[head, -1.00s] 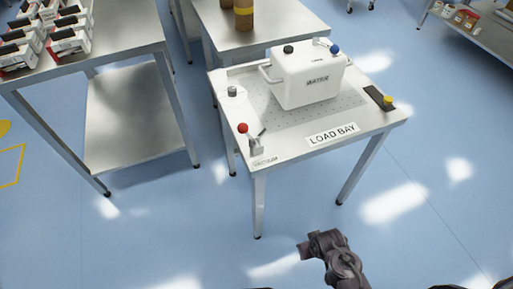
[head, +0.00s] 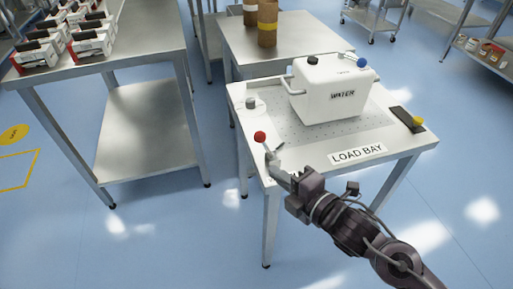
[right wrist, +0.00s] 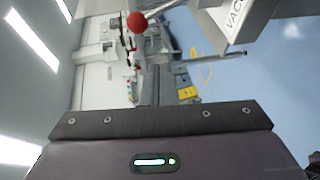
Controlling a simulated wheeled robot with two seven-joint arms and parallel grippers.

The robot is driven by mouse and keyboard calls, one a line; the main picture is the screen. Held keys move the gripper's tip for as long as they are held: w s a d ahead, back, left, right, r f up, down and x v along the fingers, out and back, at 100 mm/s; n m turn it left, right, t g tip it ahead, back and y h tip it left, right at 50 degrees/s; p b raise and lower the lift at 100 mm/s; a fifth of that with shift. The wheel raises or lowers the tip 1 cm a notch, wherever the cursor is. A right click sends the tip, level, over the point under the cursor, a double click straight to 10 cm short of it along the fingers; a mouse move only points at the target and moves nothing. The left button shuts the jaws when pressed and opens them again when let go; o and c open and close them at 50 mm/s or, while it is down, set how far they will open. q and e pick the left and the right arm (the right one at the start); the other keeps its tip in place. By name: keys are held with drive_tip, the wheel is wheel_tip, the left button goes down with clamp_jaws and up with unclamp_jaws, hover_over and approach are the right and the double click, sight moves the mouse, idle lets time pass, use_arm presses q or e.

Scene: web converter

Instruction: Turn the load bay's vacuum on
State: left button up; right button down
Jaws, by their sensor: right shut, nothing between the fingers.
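The load bay (head: 358,155) is a white-topped metal table with a "LOAD BAY" label. At its near left corner stands the vacuum lever, with a red ball knob (head: 260,137) pointing up and to the left. My right gripper (head: 278,172) is shut and empty at this corner, close to the lever's base and below the knob. It partly hides the base and the vacuum label. Contact with the lever cannot be told. The right wrist view shows the red knob (right wrist: 137,22) at the top, beyond the gripper body. My left gripper is not in view.
A white water container (head: 332,90) stands on the load bay, with a grey knob (head: 250,103) to its left and a yellow button (head: 417,122) to its right. A metal table (head: 130,45) with boxed items stands at left. Floor in front is open.

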sight(265, 147)
drive_tip(key=n+y, duration=0.1)
drive_tip(key=s+a+n+y, duration=0.1)
drive_tip(key=n, duration=0.1)
drive_tip(key=shift+a+r+n+g, duration=0.15)
drive_tip(key=shift+r+n+g, duration=0.15)
drive_tip(key=shift+r+g, duration=0.1)
drive_tip(key=shift+w, duration=0.1)
